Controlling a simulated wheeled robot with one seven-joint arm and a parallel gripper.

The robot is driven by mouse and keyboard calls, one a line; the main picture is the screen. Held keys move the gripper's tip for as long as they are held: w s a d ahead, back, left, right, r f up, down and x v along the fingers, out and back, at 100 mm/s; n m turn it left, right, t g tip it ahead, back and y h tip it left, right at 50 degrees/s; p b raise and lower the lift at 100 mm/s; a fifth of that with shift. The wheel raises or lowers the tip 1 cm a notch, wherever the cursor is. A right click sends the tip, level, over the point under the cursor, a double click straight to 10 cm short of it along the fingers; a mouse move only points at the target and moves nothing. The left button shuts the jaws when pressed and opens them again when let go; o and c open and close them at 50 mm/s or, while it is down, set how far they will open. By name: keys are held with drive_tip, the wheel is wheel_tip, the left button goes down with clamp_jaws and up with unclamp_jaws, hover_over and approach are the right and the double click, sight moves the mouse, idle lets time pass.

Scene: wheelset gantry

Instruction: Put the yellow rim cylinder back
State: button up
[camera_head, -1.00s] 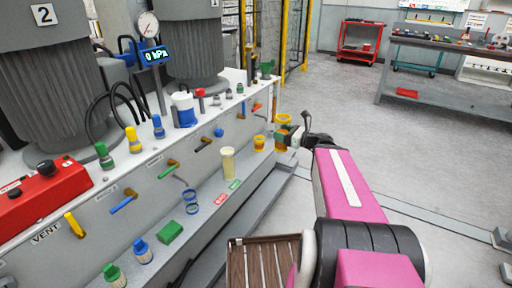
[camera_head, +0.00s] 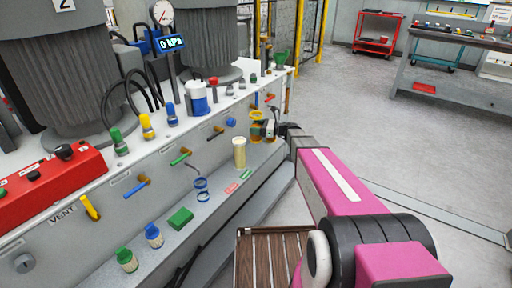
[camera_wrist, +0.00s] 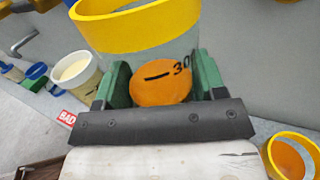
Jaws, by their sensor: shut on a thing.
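A clear cylinder with a yellow rim (camera_wrist: 140,30) and orange contents marked "30" is between the green fingers of my gripper (camera_wrist: 162,76) in the wrist view. The fingers are shut on its sides. In the head view the held yellow rim cylinder (camera_head: 257,116) is at the grey console's front, right of the cream-filled cylinder; my gripper (camera_head: 268,128) reaches it from the right. I cannot tell whether its base touches the ledge. A second yellow-rimmed cylinder (camera_wrist: 292,155) with orange inside is at lower right in the wrist view; my gripper seems to hide it in the head view.
The cream-filled cylinder (camera_head: 239,153) stands on the ledge close left of the held one. Blue-rimmed cylinder (camera_head: 202,190), green block (camera_head: 180,218) and blue and green bottles stand farther left. Coloured valve handles jut from the console face.

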sight(256, 141)
wheel_tip(256, 141, down, 8)
drive_tip(key=shift+f, duration=0.15)
idle(0.3)
drive_tip(key=shift+f, duration=0.15)
drive_tip(key=o, duration=1.1)
drive_tip(key=shift+o, duration=0.2)
